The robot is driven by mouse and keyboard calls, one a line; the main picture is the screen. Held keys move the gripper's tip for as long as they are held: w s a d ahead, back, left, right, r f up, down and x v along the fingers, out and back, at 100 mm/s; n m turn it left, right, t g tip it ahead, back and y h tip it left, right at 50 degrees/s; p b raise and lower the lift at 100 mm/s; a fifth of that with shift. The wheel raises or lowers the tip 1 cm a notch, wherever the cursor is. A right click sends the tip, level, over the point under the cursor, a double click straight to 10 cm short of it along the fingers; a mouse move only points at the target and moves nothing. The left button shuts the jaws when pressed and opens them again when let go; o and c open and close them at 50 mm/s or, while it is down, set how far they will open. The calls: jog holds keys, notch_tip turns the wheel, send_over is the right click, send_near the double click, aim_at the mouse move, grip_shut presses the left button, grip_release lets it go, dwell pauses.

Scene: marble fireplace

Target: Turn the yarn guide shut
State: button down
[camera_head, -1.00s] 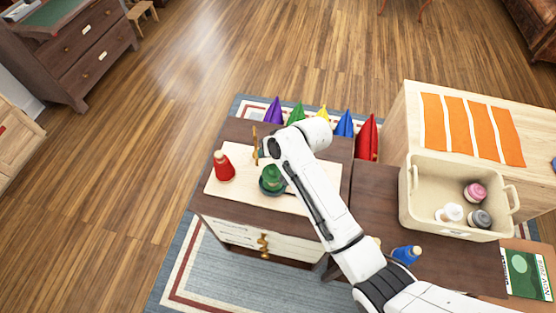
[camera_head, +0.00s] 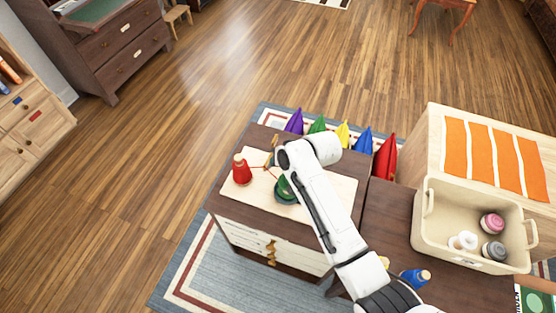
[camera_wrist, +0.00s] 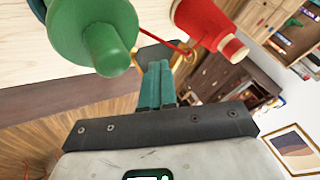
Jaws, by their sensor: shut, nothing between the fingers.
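The yarn guide, a thin gold piece (camera_head: 271,151), stands at the back of the pale board (camera_head: 343,188), partly hidden by my arm. In the wrist view the gold guide (camera_wrist: 183,60) shows just beyond my fingertips, beside the red yarn; I cannot tell if they touch. My gripper (camera_wrist: 156,68) has its teal fingers together and empty. A red yarn cone (camera_head: 241,171) stands left on the board and also shows in the wrist view (camera_wrist: 208,28). A green cone (camera_head: 285,189) stands nearer the front, also in the wrist view (camera_wrist: 95,32).
A cream bin (camera_head: 430,232) with spools stands at right. A blue spool (camera_head: 415,277) is near my arm. Open wooden floor (camera_head: 160,150) lies left.

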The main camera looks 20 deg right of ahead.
jog(key=shift+w+a, duration=0.15)
jog(key=v, duration=1.1)
jog(key=shift+b, duration=0.3)
jog(key=shift+w+f, duration=0.1)
jog(key=s+d+n+h, duration=0.1)
jog(key=s+d, duration=0.2)
jog(key=s, duration=0.5)
jog(key=s+d+f+g+h, duration=0.1)
jog(key=s+d+h, duration=0.1)
jog(key=s+d, duration=0.35)
jog(key=s+d+n+h, duration=0.1)
jog(key=s, duration=0.8)
jog(key=s+d+f+g, duration=0.1)
jog(key=s+f+g, duration=0.3)
jog(key=s, duration=0.6)
jog(key=shift+d+f+m+h, duration=0.3)
jog(key=shift+f+m, duration=0.1)
jog(key=shift+f, duration=0.55)
